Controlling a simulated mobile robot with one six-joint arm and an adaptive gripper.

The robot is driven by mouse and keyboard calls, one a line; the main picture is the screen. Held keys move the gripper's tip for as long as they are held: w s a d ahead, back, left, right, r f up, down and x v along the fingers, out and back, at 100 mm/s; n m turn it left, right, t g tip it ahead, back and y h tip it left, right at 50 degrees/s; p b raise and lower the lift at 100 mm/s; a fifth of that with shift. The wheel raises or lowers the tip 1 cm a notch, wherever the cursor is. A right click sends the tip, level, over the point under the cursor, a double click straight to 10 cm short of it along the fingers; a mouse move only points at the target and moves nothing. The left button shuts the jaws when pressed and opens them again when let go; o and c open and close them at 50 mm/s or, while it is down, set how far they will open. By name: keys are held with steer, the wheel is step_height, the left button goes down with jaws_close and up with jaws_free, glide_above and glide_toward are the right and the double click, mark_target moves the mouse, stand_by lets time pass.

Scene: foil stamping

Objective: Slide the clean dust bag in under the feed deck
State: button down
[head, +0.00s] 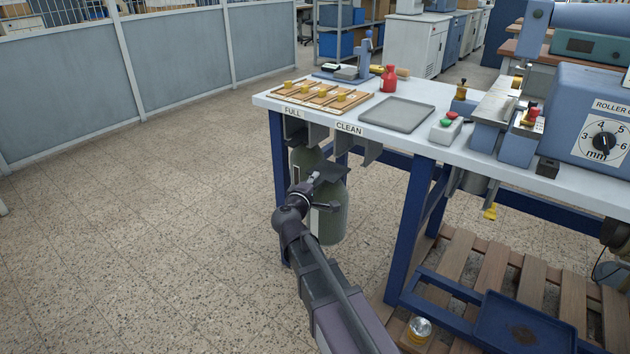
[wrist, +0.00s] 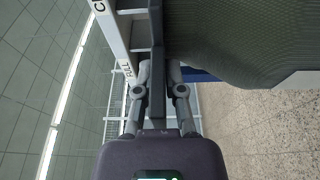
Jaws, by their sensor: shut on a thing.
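A grey-green dust bag (head: 332,222) hangs upright from a dark top plate (head: 333,171) below the table's left corner, near the CLEAN label. My gripper (head: 318,184) is at this plate, shut on its dark edge. In the wrist view my gripper (wrist: 159,82) has one finger on each side of a dark strip, with the bag's woven side (wrist: 235,45) beyond it. A second grey-green bag (head: 301,160) shows partly behind, near the FULL label. A grey part (head: 473,183) hangs under the table below the roller machine; I cannot tell whether it belongs to the feed deck.
The white table (head: 420,152) stands on blue legs (head: 411,230), one right of the bag. Grey brackets (head: 366,150) hang under its edge. The speckled floor at left is clear.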

steer(key=shift+s+a, duration=0.1)
steer(key=s+a, duration=0.9)
steer(key=s, duration=0.3)
steer(key=shift+s+a, duration=0.2)
steer(key=shift+a, duration=0.15)
stand_by(3.3)
steer(key=shift+a, duration=0.1)
stand_by(0.7)
